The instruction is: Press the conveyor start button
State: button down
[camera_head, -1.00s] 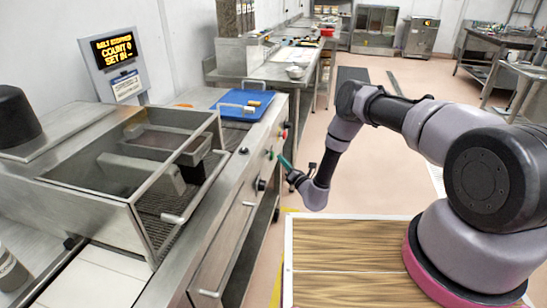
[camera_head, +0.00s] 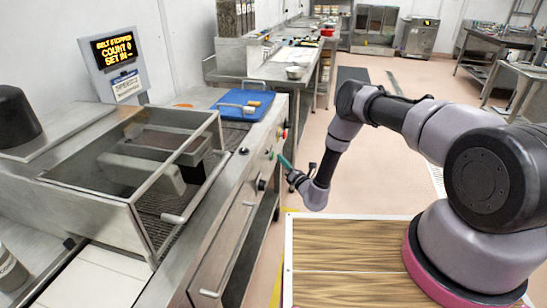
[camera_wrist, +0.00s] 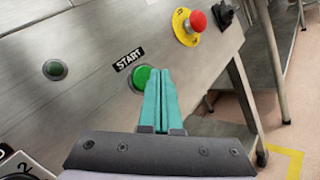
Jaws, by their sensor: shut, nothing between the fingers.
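The green start button (camera_wrist: 140,77) sits on the steel front panel of the conveyor machine, just below and right of a black START label (camera_wrist: 128,59) in the wrist view. My gripper (camera_wrist: 161,72) has its two teal fingers shut together and empty. Its tips overlap the right part of the button in the wrist view; I cannot tell whether they touch it. In the head view my gripper (camera_head: 281,157) points at the machine's front panel.
A red emergency button on a yellow plate (camera_wrist: 189,26) and a black switch (camera_wrist: 224,13) are right of the start button. A blue board (camera_head: 240,104) lies on the machine top. Floor (camera_head: 310,125) is free to the right.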

jog(key=shift+a, duration=0.15)
dwell(0.7)
jog(key=shift+w+a, duration=0.1)
jog(key=shift+a, duration=0.2)
